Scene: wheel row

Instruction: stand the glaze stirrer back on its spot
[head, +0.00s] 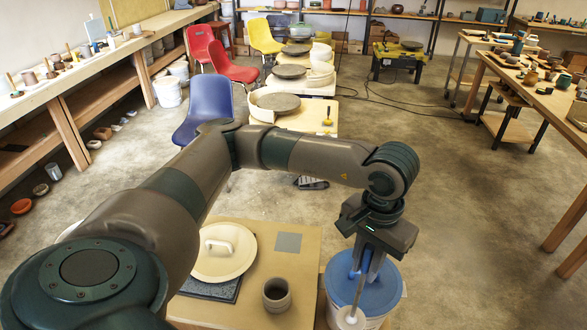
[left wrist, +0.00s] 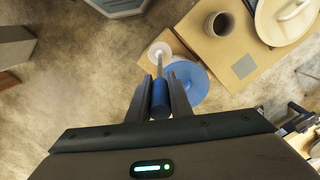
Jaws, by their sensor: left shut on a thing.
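The glaze stirrer has a blue handle, a thin grey rod (head: 358,288) and a white disc at its lower end. My left gripper (head: 368,258) is shut on the blue handle, which also shows in the left wrist view (left wrist: 160,98). The stirrer hangs disc down, slightly tilted, in front of a bucket's blue lid (head: 381,292). I cannot tell how high the disc is above the lid. A flat grey square (head: 288,242) lies bare on the tan tabletop (head: 262,232); whether it marks the stirrer's spot is not shown. My right gripper is out of view.
A dark grey cup (head: 277,295) stands on the tabletop close to the bucket. A cream lid with a handle (head: 223,252) rests over a dark blue slab to the left. Beyond, potter's wheels and chairs line up. Open floor (head: 450,230) lies to the right.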

